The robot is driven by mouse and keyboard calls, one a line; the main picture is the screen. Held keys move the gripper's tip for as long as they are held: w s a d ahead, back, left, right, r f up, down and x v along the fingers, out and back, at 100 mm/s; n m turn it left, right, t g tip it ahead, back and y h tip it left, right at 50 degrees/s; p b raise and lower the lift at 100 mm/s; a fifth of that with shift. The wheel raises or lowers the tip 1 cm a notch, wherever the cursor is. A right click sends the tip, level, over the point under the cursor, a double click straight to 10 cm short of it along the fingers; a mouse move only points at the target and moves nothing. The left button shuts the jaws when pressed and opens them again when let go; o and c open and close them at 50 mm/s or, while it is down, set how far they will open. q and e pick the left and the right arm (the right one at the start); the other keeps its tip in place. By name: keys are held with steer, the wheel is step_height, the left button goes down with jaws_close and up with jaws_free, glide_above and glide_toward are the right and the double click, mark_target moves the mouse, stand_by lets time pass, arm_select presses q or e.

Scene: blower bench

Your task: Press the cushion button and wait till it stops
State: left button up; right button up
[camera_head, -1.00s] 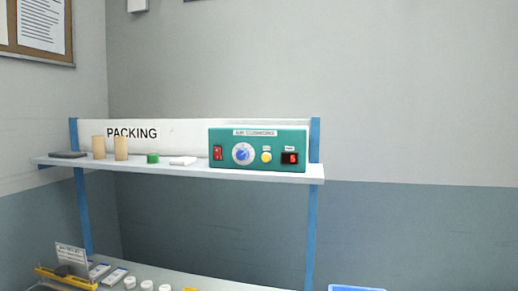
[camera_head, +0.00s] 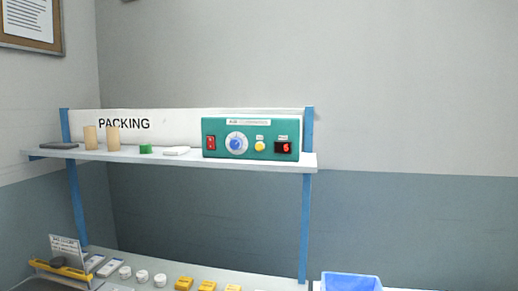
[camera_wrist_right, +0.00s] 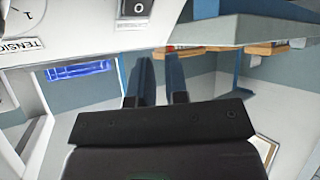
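The teal air-cushion box (camera_head: 222,152) stands on the right part of the shelf in the head view. Small labels above the button and display are too small to read. My right gripper (camera_wrist_right: 161,75) shows in the right wrist view, its two dark fingers apart with nothing between them. It is not in the head view, so its distance from the button cannot be told. My left gripper is in neither view.
The shelf (camera_head: 180,158) also holds tan cylinders (camera_head: 112,137), a green piece (camera_head: 145,149) and a white piece (camera_head: 177,150). Below are yellow and white items and a blue bin (camera_head: 350,282). The right wrist view shows a white panel with a black switch (camera_wrist_right: 137,8) and a tension label.

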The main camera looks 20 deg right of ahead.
jaws_close()
stand_by(1.2)
